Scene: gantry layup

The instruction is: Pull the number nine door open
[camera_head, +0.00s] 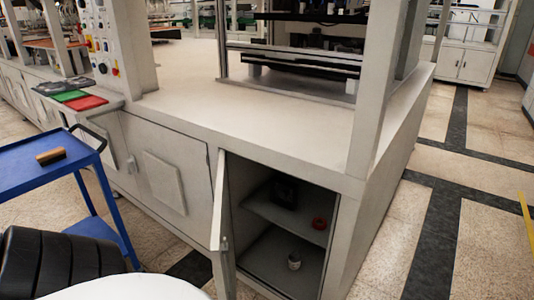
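A grey cabinet door (220,205) at the end of the long bench stands swung outward and is seen nearly edge-on. I cannot read a number on it. Its cabinet opening shows an inner shelf (262,212) with a dark object (285,193) and a small red object (319,223) on it. A small whitish cup-like object (294,262) stands in the lower compartment. To the left of the opening is a shut door panel (165,180). Neither of my grippers shows in the head view.
A blue cart (40,163) with a brown block (50,156) stands at the left, close to the bench front. The bench top (270,118) carries upright posts. Open tiled floor (440,250) lies to the right of the bench.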

